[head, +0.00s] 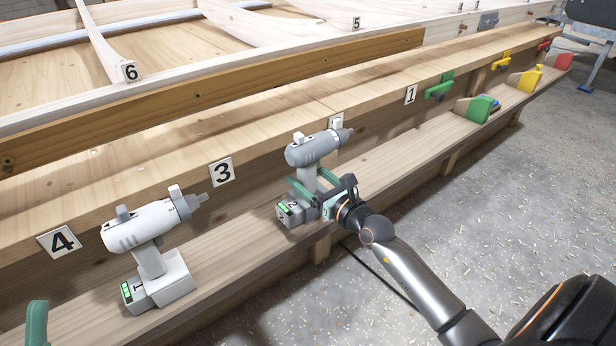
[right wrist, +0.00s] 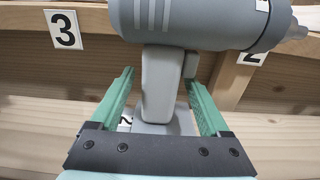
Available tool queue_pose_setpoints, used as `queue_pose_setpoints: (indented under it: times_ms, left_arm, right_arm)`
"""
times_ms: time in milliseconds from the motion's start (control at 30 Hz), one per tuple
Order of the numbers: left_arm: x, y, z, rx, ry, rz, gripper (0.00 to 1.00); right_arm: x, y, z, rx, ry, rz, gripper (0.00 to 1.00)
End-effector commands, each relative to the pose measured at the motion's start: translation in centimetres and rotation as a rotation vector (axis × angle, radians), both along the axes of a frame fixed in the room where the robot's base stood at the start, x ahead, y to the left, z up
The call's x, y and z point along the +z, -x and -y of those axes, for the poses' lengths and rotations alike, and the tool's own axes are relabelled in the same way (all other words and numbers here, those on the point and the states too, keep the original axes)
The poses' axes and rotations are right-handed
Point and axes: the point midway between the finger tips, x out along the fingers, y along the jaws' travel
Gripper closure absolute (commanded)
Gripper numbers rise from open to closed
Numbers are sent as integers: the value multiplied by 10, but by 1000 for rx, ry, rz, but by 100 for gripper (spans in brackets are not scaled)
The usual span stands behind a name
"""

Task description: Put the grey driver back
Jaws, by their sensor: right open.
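The grey driver (head: 312,150) stands upright on the lower wooden ledge, near the number 2 tag, its nose to the right. Its battery foot rests on the ledge and carries a 2 and green lights. My right gripper (head: 309,183) is open, one finger on each side of the driver's handle. In the right wrist view the handle (right wrist: 158,85) stands between the green fingers, with a gap on both sides. A teal piece (head: 37,322) at the bottom left edge looks like a finger of my left gripper; the rest is out of frame.
A white driver (head: 140,230) marked 1 stands on the same ledge (head: 235,260), between tags 4 (head: 59,241) and 3 (head: 222,172). Green, yellow and red clamps (head: 478,108) are farther right along the ledge. The concrete floor on the right is open.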

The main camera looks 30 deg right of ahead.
Motion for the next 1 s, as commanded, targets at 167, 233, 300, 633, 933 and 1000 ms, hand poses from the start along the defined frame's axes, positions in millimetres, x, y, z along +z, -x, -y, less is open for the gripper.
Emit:
queue_pose_setpoints:
  times_ms: [167,233,300,633,933,1000]
  left_arm:
    - [3,0,-1,3,5,0,50]
    - [4,0,-1,3,8,0,50]
    - [6,0,-1,3,10,0,50]
    - [21,0,-3,-1,24,3,50]
    - [25,1,-4,-5,22,6,50]
    - [25,1,-3,-6,19,7,50]
  right_arm:
    - [2,0,0,0,0,0,20]
    - [2,3,0,0,0,-1,20]
    - [2,9,1,0,0,-3,20]
    - [4,63,5,1,0,-5,20]
    - [3,106,8,1,3,-3,20]
    - [4,112,9,0,1,-3,20]
